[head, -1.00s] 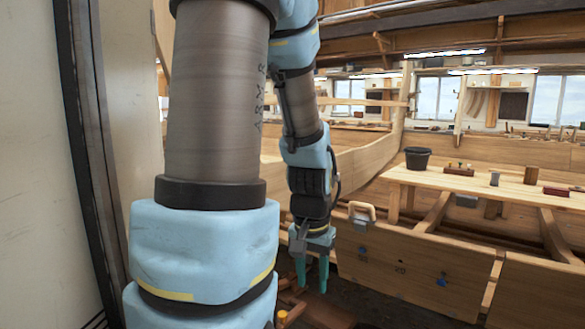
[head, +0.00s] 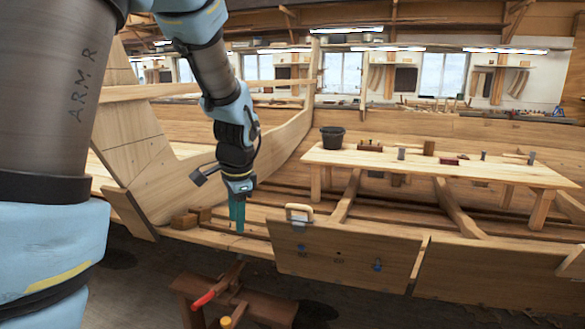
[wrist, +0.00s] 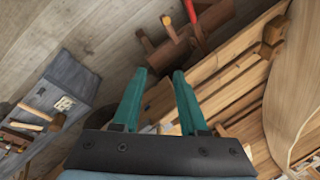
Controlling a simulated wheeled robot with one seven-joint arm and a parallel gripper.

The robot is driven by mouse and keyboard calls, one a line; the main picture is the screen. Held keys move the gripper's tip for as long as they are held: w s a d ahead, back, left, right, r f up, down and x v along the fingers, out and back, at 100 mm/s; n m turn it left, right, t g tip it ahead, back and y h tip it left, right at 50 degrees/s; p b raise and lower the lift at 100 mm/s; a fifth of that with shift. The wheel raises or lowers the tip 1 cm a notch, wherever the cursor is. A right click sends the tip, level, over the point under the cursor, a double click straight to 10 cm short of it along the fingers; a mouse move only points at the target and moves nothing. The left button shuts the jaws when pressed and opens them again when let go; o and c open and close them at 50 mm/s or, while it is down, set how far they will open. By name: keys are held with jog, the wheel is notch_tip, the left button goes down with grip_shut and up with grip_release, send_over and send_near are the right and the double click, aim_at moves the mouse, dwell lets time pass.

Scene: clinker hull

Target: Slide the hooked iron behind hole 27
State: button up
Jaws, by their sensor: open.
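My gripper (head: 237,214) hangs fingers-down, open and empty, left of the near plank (head: 335,262). In the wrist view my two teal fingers (wrist: 158,85) stand apart with nothing between them. The plank has blue marks, one at its left (head: 300,247) and one at its right (head: 377,265), with small dark marks between. No number can be read now, so I cannot tell which hole is 27. A light wooden loop-shaped piece (head: 299,208) sits at the plank's upper left edge. I cannot tell whether it belongs to the hooked iron; no hooked iron is clearly recognisable.
A low wooden stand (head: 250,304) with a red-handled tool (head: 204,299) is below my gripper; it also shows in the wrist view (wrist: 170,50). Wooden blocks (head: 190,218) lie to the left.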

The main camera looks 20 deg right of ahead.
aim_at(299, 206)
jog(key=s+d+r+m+t+p, duration=0.1)
jog(key=d+r+m+p, duration=0.1)
jog(key=d+r+m, duration=0.45)
jog(key=s+d+r+m+t+p, duration=0.1)
jog(key=d+m+p, duration=0.15)
jog(key=d, duration=0.75)
jog(key=b+x, duration=0.2)
jog(key=x, duration=0.1)
jog(key=b+x, duration=0.3)
jog(key=x, duration=0.1)
jog(key=shift+s+d+f, duration=0.1)
jog(key=shift+s, duration=0.15)
jog(key=shift+b+x, duration=0.35)
jog(key=shift+x, duration=0.85)
jog(key=shift+w, duration=0.1)
grip_shut()
jog(key=shift+d, duration=0.1)
